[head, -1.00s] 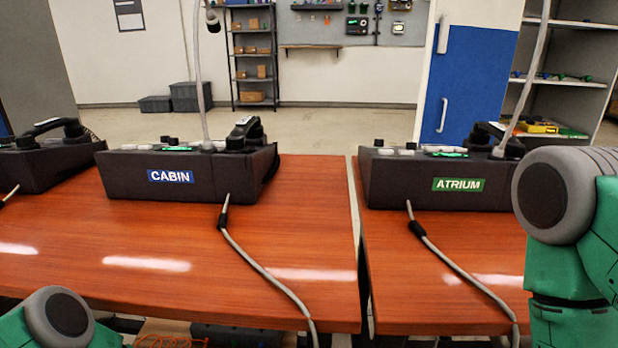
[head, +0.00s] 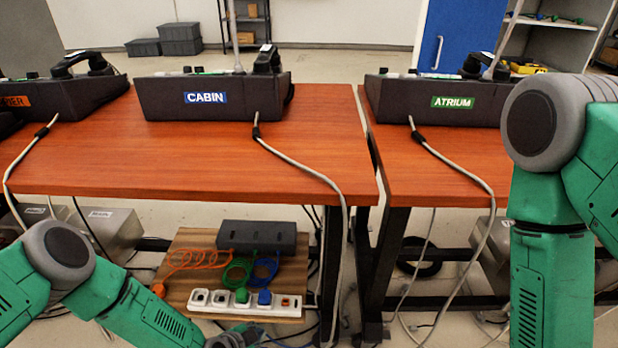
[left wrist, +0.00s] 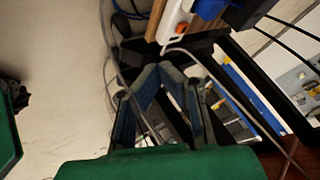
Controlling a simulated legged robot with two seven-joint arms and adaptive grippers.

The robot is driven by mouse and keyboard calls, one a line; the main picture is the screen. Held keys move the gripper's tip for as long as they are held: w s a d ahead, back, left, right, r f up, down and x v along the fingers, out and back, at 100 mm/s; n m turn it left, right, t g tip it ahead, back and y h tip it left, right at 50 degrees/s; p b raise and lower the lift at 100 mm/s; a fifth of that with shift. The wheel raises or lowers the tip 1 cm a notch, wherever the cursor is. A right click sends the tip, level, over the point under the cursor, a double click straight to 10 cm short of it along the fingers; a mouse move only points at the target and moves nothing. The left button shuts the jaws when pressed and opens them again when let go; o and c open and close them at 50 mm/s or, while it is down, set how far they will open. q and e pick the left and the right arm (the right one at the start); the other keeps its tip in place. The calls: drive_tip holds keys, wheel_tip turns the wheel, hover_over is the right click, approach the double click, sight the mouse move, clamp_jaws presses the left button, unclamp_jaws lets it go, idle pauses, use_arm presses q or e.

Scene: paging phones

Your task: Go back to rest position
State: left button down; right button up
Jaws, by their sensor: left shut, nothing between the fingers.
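My left arm (head: 120,305) comes in from the lower left in the head view and reaches toward the bottom edge, below the front of the desk. My left gripper (left wrist: 160,74) shows in the left wrist view with its fingertips together and nothing between them. A white power strip (head: 245,304) with green and blue plugs lies on a wooden board (head: 190,245) under the desk; part of the strip also shows in the left wrist view (left wrist: 172,22), beyond the fingers and apart from them. My right arm (head: 545,220) stands at the right; its gripper is out of view.
Paging phones marked CABIN (head: 212,98) and ATRIUM (head: 435,100) stand on two wooden desks (head: 200,160), with another at far left. Grey cables (head: 300,165) hang over the front edges. Black desk legs (head: 385,260) and metal boxes (head: 105,235) crowd the space below.

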use_arm(q)
drive_tip(key=s+r+n+g+p, duration=0.45)
drive_tip(key=s+r, duration=0.45)
drive_tip(key=s, duration=0.3)
drive_tip(key=s+a+r+n+g+y+p, duration=0.2)
drive_tip(key=s+a+r+n+y+p, duration=0.2)
drive_tip(key=s+a+r+n, duration=0.4)
drive_tip(key=s+a+r+p, duration=0.1)
drive_tip(key=s+a+r, duration=0.5)
drive_tip(key=a+r, duration=0.1)
drive_tip(key=shift+r+g+p, duration=0.35)
drive_tip(key=shift+r+p, duration=0.05)
drive_tip(key=shift+r, duration=0.25)
